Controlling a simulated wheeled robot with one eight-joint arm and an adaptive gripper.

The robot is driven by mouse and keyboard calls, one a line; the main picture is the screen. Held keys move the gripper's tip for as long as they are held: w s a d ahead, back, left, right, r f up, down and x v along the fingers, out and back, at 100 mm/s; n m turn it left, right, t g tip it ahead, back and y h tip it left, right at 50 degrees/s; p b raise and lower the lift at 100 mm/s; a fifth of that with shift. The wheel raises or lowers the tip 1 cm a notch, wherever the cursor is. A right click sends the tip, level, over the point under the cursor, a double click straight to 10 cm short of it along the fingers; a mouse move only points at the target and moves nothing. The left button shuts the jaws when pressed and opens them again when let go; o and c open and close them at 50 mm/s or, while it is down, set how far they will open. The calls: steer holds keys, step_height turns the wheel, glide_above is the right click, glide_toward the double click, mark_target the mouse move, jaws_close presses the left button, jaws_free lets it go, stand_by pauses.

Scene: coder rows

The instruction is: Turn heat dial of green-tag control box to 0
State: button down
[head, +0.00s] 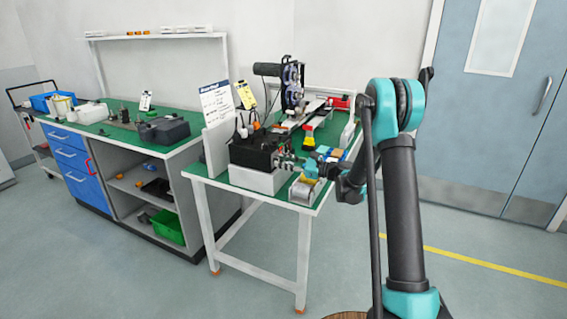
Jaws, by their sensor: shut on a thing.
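A black control box (253,153) stands on a light grey block (257,179) near the front left of the green-topped bench. My gripper (281,162) reaches in from the right, with its fingertips at the box's right-hand side. It is shut on a dial there; the fingers hide the dial. I cannot read which dial it is or its setting. A green tag cannot be made out at this size.
The bench (325,190) also holds a machine with a reel (292,85), a brush (309,137), a metal roll (304,190) and a red box (339,102). A second workbench (115,133) is at left. Floor is clear in front.

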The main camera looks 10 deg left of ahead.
steer(key=shift+n, duration=0.4)
steer(key=n, duration=0.3)
steer(key=shift+n, duration=0.4)
steer(key=n, duration=0.5)
steer(key=shift+r, duration=0.1)
steer(key=n, duration=0.5)
steer(key=shift+h, duration=0.4)
steer(key=n, duration=0.4)
steer(key=shift+s+t, duration=0.1)
steer(key=shift+t, duration=0.3)
steer(key=shift+n, duration=0.4)
steer(key=c, duration=1.3)
jaws_free()
